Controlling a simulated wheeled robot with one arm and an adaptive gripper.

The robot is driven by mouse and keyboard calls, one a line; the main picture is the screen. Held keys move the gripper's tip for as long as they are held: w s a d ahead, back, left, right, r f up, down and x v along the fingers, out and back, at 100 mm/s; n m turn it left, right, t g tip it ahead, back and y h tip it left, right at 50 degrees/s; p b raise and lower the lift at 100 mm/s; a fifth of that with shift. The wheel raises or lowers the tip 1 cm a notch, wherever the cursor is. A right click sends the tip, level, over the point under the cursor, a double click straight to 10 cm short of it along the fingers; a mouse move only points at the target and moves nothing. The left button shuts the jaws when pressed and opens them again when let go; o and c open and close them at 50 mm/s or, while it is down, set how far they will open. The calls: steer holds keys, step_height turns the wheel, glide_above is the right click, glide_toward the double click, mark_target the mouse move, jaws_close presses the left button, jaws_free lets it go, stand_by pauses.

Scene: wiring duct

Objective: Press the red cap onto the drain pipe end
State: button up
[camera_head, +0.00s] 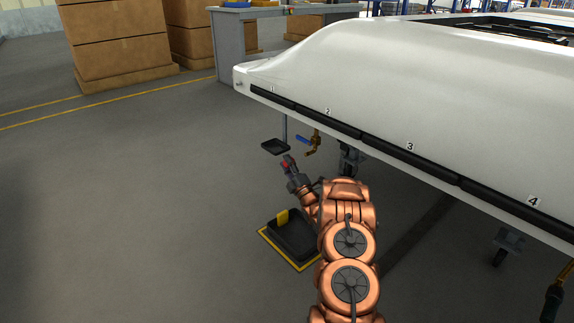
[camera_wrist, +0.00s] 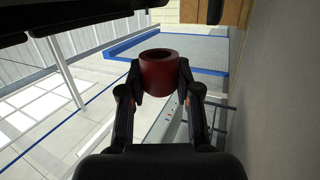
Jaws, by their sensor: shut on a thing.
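The red cap (camera_wrist: 160,76) is a short, dark red hollow cylinder between the two fingers of my gripper (camera_wrist: 160,88) in the wrist view. My gripper is shut on it, and its open round end shows. In the head view the red cap (camera_head: 287,161) is a small red spot at the tip of my gripper (camera_head: 290,168). A brass pipe with a valve (camera_head: 314,143) and a blue handle (camera_head: 302,140) hangs under the white body's edge, just right of the cap. It looks like the drain pipe. The cap appears apart from it. I cannot make out the pipe in the wrist view.
The white body (camera_head: 400,75) with a black numbered duct (camera_head: 410,158) overhangs on the right. A small black tray (camera_head: 275,147) hangs left of the pipe. A black floor tray (camera_head: 300,240) with a yellow piece lies below. Open floor is at left.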

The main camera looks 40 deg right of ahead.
steer(key=shift+d, duration=0.1)
steer(key=d, duration=0.5)
steer(key=shift+s+d, duration=0.1)
steer(key=shift+d, duration=0.15)
stand_by(0.3)
steer(key=shift+p, duration=0.55)
stand_by(1.6)
steer(key=shift+d, duration=1.3)
stand_by(0.3)
steer(key=o, duration=0.9)
